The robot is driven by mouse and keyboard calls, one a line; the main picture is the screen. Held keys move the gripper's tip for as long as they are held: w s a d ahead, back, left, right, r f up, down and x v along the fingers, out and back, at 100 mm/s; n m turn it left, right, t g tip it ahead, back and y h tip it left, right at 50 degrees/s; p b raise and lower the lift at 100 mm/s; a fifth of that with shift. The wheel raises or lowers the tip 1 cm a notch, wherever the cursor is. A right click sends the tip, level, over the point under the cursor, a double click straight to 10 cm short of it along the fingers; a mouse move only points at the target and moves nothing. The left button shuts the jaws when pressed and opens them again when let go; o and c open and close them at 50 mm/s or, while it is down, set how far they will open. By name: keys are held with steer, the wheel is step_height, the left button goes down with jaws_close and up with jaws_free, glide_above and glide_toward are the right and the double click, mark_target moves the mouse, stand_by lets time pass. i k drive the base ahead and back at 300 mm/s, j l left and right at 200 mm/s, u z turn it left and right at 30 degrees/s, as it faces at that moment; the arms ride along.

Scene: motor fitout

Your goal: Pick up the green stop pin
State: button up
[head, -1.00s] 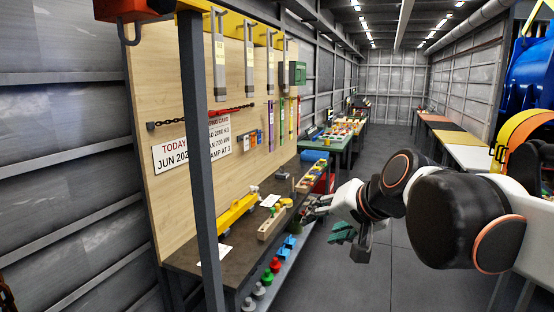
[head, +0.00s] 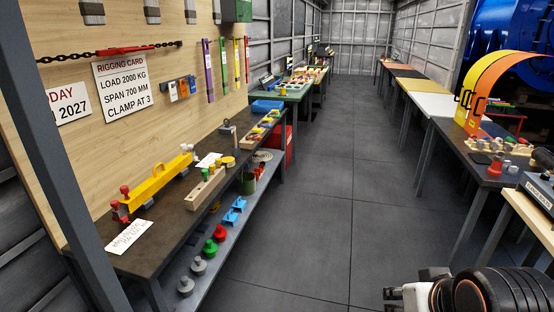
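A small green pin (head: 206,173), which looks like the stop pin, stands upright at the wooden block (head: 205,189) on the dark workbench (head: 150,228) at left. It is small in the picture, and its lower end cannot be made out. Yellow round pieces (head: 228,161) sit just behind the block. My gripper (head: 392,294) shows only in part at the bottom right edge, over the floor and well to the right of the bench. Its fingers are too small and cut off to tell whether they are open or hold anything.
A yellow beam (head: 160,181) with red fittings and a white card (head: 129,237) lie on the bench. Its lower shelf holds grey, red, green and blue parts. Clear floor (head: 300,215) separates it from the right-hand tables (head: 483,158). A dark post (head: 55,170) stands at left.

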mark_target(204, 171)
steer(key=i+l, duration=0.15)
steer(key=i, duration=0.25)
steer(key=i+l, duration=0.2)
steer(key=i, duration=0.25)
steer(key=i+l, duration=0.15)
steer(key=i, duration=0.25)
steer(key=i+l+u, duration=0.1)
steer(key=i, duration=0.3)
steer(key=i+j+u, duration=0.2)
steer(key=i+u, duration=1.05)
steer(key=i+j+u, duration=0.15)
steer(key=i+j, duration=0.15)
